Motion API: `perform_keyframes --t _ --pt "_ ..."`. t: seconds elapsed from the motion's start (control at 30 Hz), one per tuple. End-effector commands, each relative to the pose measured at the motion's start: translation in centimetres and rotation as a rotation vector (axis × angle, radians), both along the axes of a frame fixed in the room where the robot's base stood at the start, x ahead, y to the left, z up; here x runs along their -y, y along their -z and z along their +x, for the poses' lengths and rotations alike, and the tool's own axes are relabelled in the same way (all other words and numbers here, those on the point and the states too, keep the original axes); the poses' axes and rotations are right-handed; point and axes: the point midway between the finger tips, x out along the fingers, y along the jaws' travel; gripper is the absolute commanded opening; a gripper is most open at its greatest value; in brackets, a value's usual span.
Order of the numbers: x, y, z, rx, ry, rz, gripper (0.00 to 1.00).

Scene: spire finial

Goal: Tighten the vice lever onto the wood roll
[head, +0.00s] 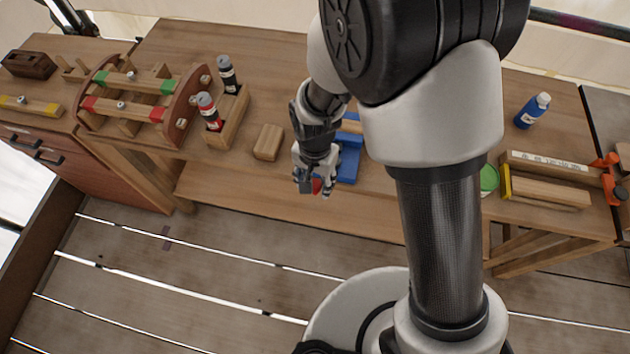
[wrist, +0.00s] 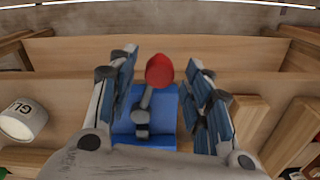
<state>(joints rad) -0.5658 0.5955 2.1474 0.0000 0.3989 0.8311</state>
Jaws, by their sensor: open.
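The blue vice (head: 349,158) stands at the front edge of the workbench, partly hidden behind my arm in the head view. In the wrist view the blue vice body (wrist: 160,105) lies below my gripper. Its lever, a grey rod with a red knob (wrist: 159,70), sticks up between my fingers. My gripper (wrist: 158,95) is open, with one finger on each side of the lever and a gap visible on both sides. In the head view my gripper (head: 316,182) is at the vice's left front, with a bit of red between the fingers. The wood roll cannot be made out clearly.
A small wood block (head: 268,142) lies left of the vice. A bottle holder (head: 228,118) and a wooden rack (head: 130,105) stand further left. A blue bottle (head: 532,110) and an orange clamp (head: 610,175) are at the right. A GL-marked container (wrist: 22,120) shows in the wrist view.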

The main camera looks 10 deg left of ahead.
Motion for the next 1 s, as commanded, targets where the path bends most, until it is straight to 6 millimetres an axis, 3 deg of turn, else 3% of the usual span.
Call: perform_keyframes --t 0.3,0.5,1.0 --pt "-0.1 -6.8 0.1 0.006 0.000 0.004 0.46" --pt "-0.1 -9.7 0.1 0.004 0.000 0.002 0.46" --pt "0.0 -10.6 0.0 0.000 0.000 0.000 0.46"
